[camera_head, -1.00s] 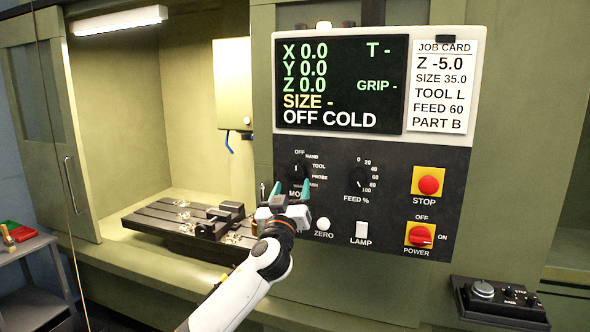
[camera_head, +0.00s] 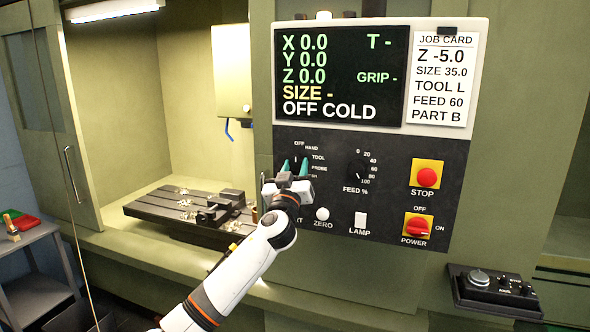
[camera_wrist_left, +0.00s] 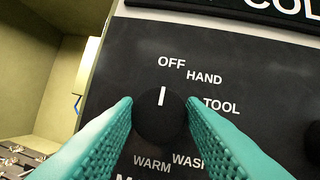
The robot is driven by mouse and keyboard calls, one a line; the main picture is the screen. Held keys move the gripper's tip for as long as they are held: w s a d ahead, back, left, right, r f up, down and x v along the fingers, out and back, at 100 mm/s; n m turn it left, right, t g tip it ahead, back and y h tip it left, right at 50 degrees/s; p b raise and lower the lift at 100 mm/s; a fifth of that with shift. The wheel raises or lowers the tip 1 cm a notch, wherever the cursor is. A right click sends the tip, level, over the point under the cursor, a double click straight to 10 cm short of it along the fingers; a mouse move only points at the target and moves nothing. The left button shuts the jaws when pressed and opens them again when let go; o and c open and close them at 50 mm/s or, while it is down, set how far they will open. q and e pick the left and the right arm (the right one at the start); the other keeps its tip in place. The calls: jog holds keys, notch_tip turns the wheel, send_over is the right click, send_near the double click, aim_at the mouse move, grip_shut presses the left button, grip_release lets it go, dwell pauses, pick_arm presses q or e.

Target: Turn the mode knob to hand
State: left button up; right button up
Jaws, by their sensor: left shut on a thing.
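The mode knob (camera_wrist_left: 160,120) is a round black dial on the dark control panel. Its white pointer line stands nearly upright, toward OFF; the HAND label (camera_wrist_left: 205,77) is up and to the right of it. My left gripper (camera_head: 295,168) is at the knob, its two teal fingers on either side. In the left wrist view the fingers are shut on the knob. In the head view my gripper hides most of the knob and the labels below it. The screen (camera_head: 340,75) reads OFF COLD. My right gripper is not in view.
The feed knob (camera_head: 359,173) is close to the right of my gripper. The zero button (camera_head: 322,214), lamp switch (camera_head: 361,219), red stop button (camera_head: 427,177) and red power switch (camera_head: 418,228) are on the same panel. A slotted machine bed (camera_head: 165,208) is at the left.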

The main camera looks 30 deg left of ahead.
pick_arm(q)
jog(key=shift+f+m+t+h+b, duration=0.25)
jog(key=shift+m+h+b, duration=0.35)
jog(key=shift+m, duration=0.4)
jog(key=shift+a+r+m+t+h+b, duration=0.1)
jog(key=shift+m+t+h+b, duration=0.3)
jog(key=shift+m, duration=0.7)
jog(key=shift+r+m+h, duration=0.1)
jog(key=shift+m+h, duration=0.6)
jog(key=shift+m, duration=0.4)
jog(key=shift+a+m+h+p, duration=0.1)
jog(key=shift+m+h+p, duration=0.4)
jog(key=shift+m+h, duration=1)
jog(key=shift+m, duration=0.8)
jog(key=shift+y, duration=0.4)
jog(key=o, duration=1)
jog(key=shift+s, duration=0.1)
